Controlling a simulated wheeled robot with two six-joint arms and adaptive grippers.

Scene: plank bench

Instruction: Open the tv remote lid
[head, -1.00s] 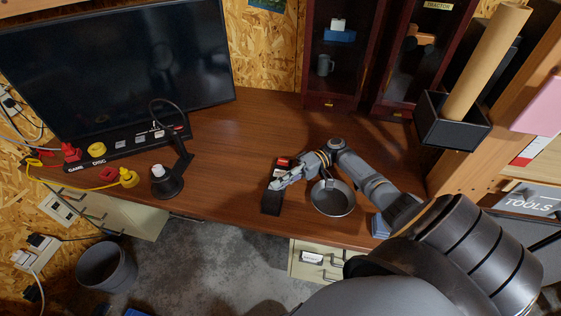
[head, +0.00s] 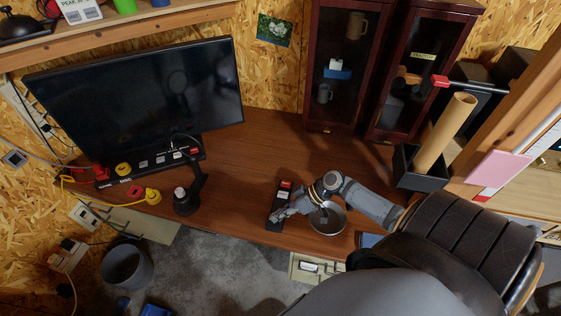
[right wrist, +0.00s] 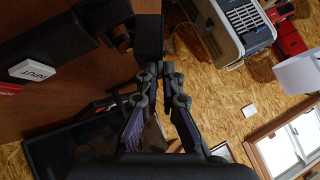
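The tv remote (head: 282,196) is a black slab on the bench, with a red patch at its far end and a pale one beside it. My right gripper (head: 281,213) is over the near end of the remote and hides part of it. In the right wrist view, a dark body with a white INPUT button (right wrist: 33,70) lies at the left. My right gripper (right wrist: 163,70) has its fingertips together there, just below a dark block. I cannot tell whether they touch it. The lid's state is unclear. My left gripper is not in view.
A round metal pan (head: 327,219) sits right of the remote, under my right arm. A dark lamp (head: 188,199) stands to the left, near the button panel and TV (head: 140,90). Glass cabinets (head: 345,65) stand behind. The bench (head: 240,165) between lamp and remote is clear.

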